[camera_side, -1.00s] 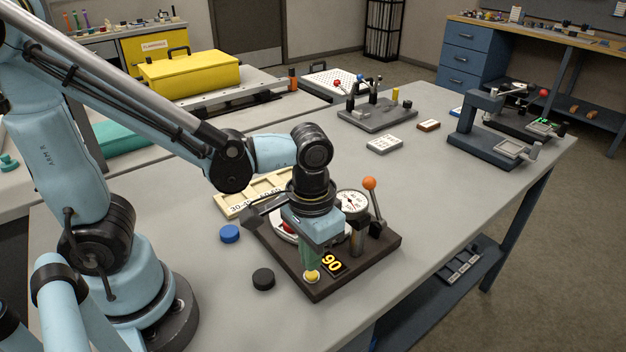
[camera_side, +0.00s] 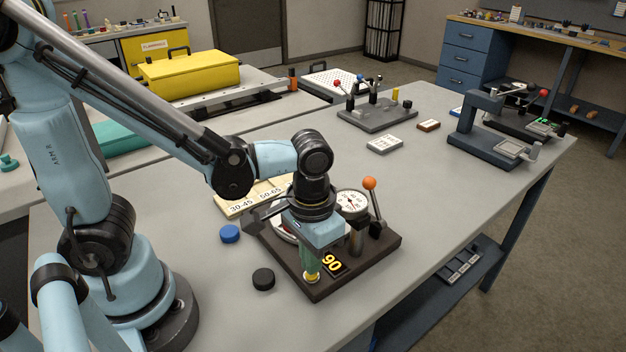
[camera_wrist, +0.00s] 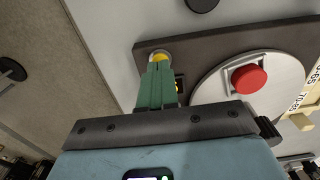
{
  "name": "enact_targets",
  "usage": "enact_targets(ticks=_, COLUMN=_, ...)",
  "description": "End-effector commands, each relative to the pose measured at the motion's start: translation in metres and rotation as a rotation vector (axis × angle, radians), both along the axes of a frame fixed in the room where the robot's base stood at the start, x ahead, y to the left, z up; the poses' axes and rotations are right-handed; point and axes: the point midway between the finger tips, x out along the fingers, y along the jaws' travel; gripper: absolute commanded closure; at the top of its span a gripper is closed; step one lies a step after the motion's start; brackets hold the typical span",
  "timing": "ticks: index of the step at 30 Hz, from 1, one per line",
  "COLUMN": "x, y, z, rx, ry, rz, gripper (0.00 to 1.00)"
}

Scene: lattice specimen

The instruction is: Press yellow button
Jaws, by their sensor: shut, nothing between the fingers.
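The yellow button (camera_side: 312,279) sits at the front corner of a dark base plate (camera_side: 352,276), beside a display (camera_side: 333,262) reading 90. My gripper (camera_side: 311,271) is shut and empty. Its green fingers point down over the button, with the tips at or just above its top and partly covering it in the side view. In the wrist view the yellow button (camera_wrist: 159,56) shows just past the fingertips (camera_wrist: 159,66). I cannot tell whether the tips are touching it.
The plate also carries a round disc with a red button (camera_wrist: 249,79), a dial gauge (camera_side: 352,203) and an orange-knobbed lever (camera_side: 370,184). A blue puck (camera_side: 230,234) and a black puck (camera_side: 263,279) lie to the left. A labelled cream tray (camera_side: 236,207) lies behind.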

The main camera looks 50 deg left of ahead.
Motion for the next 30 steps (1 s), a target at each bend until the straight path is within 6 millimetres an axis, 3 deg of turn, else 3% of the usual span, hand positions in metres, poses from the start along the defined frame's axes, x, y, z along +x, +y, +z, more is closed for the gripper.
enact_targets(ticks=21, x=0.0, y=0.0, z=-0.014, rx=0.0, ry=0.0, rz=0.0, gripper=1.0)
enact_targets(ticks=30, x=-0.001, y=0.0, z=0.008, rx=0.0, ry=0.0, rz=0.0, gripper=1.0)
